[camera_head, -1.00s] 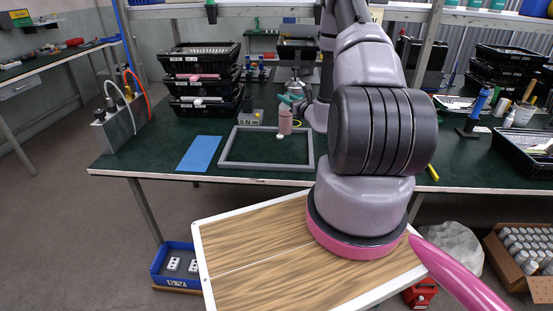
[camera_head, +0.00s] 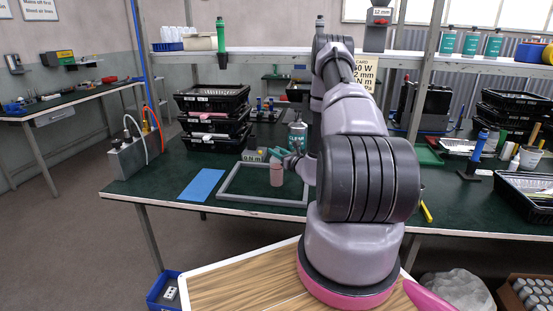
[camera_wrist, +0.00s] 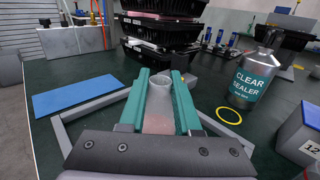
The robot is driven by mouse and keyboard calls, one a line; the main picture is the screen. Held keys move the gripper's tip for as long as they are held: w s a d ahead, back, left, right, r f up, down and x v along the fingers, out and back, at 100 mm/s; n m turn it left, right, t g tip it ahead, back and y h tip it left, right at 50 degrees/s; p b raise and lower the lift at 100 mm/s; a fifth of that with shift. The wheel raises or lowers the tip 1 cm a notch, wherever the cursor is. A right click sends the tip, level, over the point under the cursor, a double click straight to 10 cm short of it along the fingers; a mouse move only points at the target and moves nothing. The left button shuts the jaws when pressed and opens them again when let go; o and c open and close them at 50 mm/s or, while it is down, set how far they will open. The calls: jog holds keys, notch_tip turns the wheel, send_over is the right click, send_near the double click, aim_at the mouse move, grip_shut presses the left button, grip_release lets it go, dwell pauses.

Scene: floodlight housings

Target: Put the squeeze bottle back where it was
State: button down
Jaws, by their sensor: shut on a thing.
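My gripper (camera_head: 284,155), with teal fingers, is shut on a pale pink cylinder (camera_head: 277,175), which looks like the squeeze bottle. It stands about upright in the head view, over the area inside the grey rectangular frame (camera_head: 262,200) on the green bench. In the wrist view the bottle (camera_wrist: 158,123) sits between the two teal fingers (camera_wrist: 160,100), its pink part nearer and a pale round rim beyond. I cannot tell whether its base touches the bench.
A blue mat (camera_head: 201,185) lies left of the frame. Stacked black crates (camera_head: 213,118) stand behind. A sealer bottle (camera_wrist: 252,78) and a yellow ring (camera_wrist: 229,116) are to the right in the wrist view. A grey box with hoses (camera_head: 135,155) is at the bench's left end.

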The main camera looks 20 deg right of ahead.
aim_at(277, 167)
jog(key=shift+f, duration=1.3)
jog(key=c, duration=0.6)
grip_release()
